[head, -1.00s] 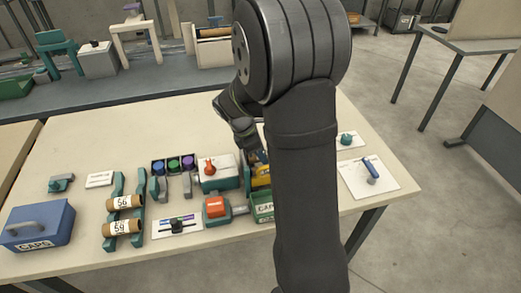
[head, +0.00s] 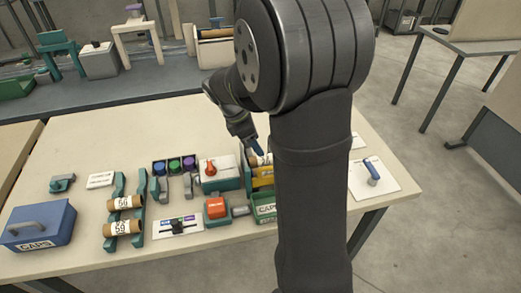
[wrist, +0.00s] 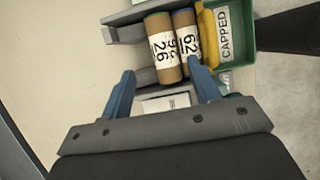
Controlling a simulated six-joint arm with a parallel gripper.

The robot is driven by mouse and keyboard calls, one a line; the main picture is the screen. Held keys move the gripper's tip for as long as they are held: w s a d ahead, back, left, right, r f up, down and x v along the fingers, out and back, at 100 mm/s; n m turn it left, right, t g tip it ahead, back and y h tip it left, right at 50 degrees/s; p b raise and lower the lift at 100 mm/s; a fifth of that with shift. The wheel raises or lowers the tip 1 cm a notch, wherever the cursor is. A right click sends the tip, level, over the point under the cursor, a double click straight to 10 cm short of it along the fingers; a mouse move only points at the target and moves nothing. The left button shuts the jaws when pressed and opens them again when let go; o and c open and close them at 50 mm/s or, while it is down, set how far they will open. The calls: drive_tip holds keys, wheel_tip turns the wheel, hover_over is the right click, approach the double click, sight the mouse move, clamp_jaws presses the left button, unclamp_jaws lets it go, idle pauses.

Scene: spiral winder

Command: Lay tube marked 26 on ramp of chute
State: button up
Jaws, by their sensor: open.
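The tube marked 26 (wrist: 162,48) is brown with a white label and lies between the grey-green side rails of the chute ramp (wrist: 125,34) in the wrist view. It lies alongside a second tube marked 62 (wrist: 187,45), close together or touching. A yellow part (wrist: 207,36) stands beyond the second tube, before a green bin labelled CAPPED (wrist: 245,50). My gripper (wrist: 161,88) is open and empty, its blue fingers apart, short of the tubes' near ends. In the head view my gripper (head: 257,150) is above the chute; a tube end (head: 264,160) shows there, the rest hidden by my arm.
A blue CAPS box (head: 38,224), colored caps (head: 174,165), a red-knobbed box (head: 218,172) and an orange-topped device (head: 216,208) stand around. The back of the table (head: 100,130) is clear.

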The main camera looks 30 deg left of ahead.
drive_tip(key=v, duration=0.7)
drive_tip(key=shift+w+f, duration=0.1)
idle(0.6)
approach(253, 162)
drive_tip(key=w+d+f, duration=0.1)
drive_tip(key=w+f, duration=0.1)
drive_tip(key=w+d+f, duration=0.1)
drive_tip(key=w+f, duration=0.1)
drive_tip(key=w+d+f, duration=0.1)
drive_tip(key=w+f, duration=0.1)
drive_tip(key=shift+d, duration=0.3)
drive_tip(key=shift+v, duration=3.2)
drive_tip(key=shift+x, duration=3.25)
